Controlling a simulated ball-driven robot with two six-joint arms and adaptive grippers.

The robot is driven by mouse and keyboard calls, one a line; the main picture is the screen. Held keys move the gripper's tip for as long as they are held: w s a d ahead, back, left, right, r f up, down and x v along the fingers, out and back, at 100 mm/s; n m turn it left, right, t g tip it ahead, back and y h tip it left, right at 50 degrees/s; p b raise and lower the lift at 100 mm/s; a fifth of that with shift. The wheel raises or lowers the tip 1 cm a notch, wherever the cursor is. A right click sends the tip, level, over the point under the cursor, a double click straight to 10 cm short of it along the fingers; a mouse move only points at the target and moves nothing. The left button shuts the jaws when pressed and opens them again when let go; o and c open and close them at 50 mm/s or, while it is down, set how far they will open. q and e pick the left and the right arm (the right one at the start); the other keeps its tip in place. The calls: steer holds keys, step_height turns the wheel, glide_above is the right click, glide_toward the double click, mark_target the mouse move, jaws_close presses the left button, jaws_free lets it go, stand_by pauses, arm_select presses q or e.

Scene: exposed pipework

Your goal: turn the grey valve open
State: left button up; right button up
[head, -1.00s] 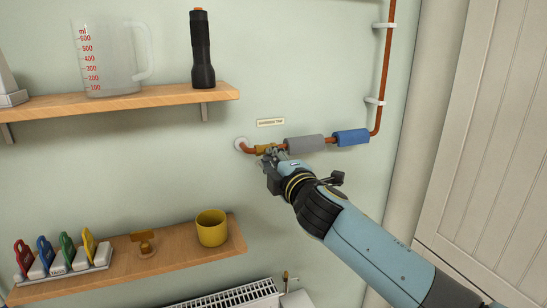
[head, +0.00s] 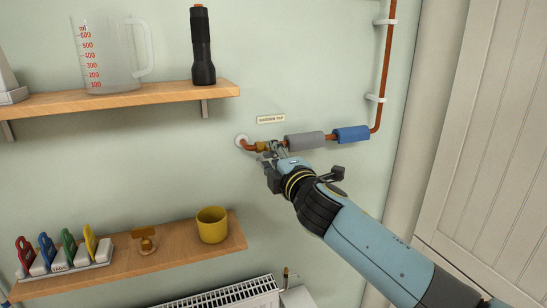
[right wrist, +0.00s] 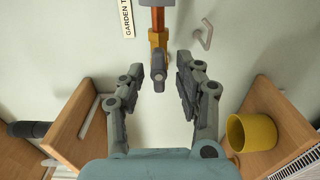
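The grey valve handle (right wrist: 158,78) sits on a brass valve body (right wrist: 158,40) on the copper pipe in the right wrist view. In the head view the brass body (head: 262,147) shows under a "GARDEN TAP" label (head: 271,119), and my gripper largely hides the handle. My right gripper (head: 271,157) is at the valve. In the right wrist view the right gripper (right wrist: 160,72) is open, with one finger on each side of the handle and a visible gap to both. My left gripper is not in view.
Grey (head: 305,140) and blue (head: 351,134) sleeves wrap the pipe right of the valve. The upper shelf (head: 150,98) holds a jug and a torch. The lower shelf (head: 185,250) holds a yellow mug (head: 211,224), a brass-coloured part and coloured tags. The wall between the shelves is clear.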

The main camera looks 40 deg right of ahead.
steer(key=v, duration=1.2)
